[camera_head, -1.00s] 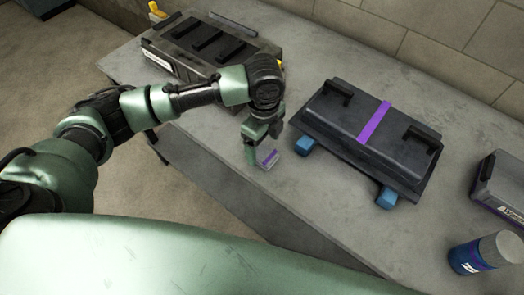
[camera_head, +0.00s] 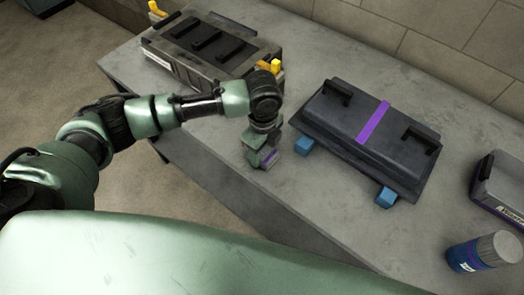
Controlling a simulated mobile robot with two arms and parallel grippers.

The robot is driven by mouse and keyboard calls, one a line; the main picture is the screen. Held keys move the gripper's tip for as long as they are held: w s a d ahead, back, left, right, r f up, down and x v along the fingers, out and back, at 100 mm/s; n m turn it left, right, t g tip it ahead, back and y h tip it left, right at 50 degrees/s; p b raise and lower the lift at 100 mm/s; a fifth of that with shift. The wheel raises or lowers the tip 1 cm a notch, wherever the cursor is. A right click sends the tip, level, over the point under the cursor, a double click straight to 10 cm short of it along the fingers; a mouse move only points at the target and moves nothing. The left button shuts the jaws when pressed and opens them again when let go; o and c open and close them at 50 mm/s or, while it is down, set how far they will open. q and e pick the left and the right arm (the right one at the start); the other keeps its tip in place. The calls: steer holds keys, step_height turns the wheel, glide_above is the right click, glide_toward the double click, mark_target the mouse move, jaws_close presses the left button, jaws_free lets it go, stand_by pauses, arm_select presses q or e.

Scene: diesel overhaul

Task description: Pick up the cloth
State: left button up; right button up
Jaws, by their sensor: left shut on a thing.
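The cloth (camera_head: 270,156) is a small grey folded piece with a purple stripe, near the front edge of the workbench. My left gripper (camera_head: 262,157) comes down over it from above and is shut on it. The fingers hide much of the cloth, and I cannot tell whether it still touches the bench. My right gripper is not in view.
A dark cover with a purple band (camera_head: 345,122) rests on blue blocks (camera_head: 386,197) just right of the gripper. A grey engine part with yellow pieces (camera_head: 195,45) is at the back left.

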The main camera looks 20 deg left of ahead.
mark_target(263, 152)
arm_select(q)
steer(key=shift+r, duration=0.15)
step_height(263, 152, up, 20)
steer(key=b, duration=0.1)
stand_by(0.3)
